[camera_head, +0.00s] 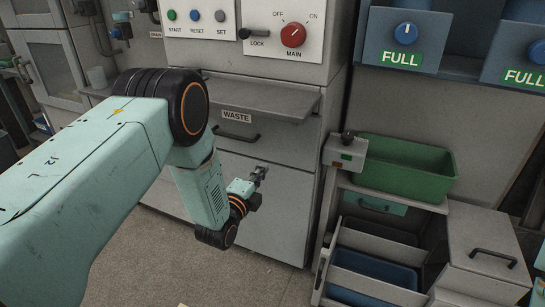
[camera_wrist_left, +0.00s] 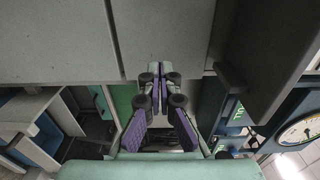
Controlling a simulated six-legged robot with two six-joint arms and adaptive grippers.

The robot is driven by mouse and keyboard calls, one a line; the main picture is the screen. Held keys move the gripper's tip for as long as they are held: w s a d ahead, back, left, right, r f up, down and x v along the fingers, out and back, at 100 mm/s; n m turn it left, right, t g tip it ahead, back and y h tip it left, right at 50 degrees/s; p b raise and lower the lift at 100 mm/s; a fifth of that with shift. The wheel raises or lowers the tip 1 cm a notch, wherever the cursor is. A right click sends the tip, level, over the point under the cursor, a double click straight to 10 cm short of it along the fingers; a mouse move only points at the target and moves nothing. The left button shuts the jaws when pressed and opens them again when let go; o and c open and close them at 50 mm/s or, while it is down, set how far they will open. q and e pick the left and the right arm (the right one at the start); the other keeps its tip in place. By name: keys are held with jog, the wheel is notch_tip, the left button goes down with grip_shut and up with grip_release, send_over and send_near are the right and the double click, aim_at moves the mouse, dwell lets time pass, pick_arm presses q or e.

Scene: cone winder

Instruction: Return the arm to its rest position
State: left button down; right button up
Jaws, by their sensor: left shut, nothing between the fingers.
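My left arm comes in from the left in the head view, pale green with black joints. Its gripper (camera_head: 260,173) hangs in front of the grey cabinet front, below and to the right of the WASTE drawer (camera_head: 265,103). In the left wrist view the gripper (camera_wrist_left: 160,76) has its fingers together at the tips, with nothing between them. The purple finger pads show along their length. My right gripper is in neither view.
A control panel with a red MAIN knob (camera_head: 292,40) is above the drawer. A green bin (camera_head: 404,168) sits on a shelf at right, beside a small switch box (camera_head: 345,152). A lidded grey box (camera_head: 486,246) stands at lower right. Bare floor shows below the gripper.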

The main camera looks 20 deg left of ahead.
pick_arm(q)
jog(key=s+f+n+g+y, duration=0.1)
jog(key=s+f+n+g, duration=0.8)
jog(key=s+f+n, duration=0.65)
jog(key=s+d+f+n+g, duration=0.1)
jog(key=s+n+g, duration=0.3)
jog(key=s, duration=2.6)
jog(key=g, duration=0.5)
jog(key=shift+s+d+f+y, duration=0.15)
jog(key=shift+s+f+y, duration=0.1)
jog(key=shift+y, duration=0.05)
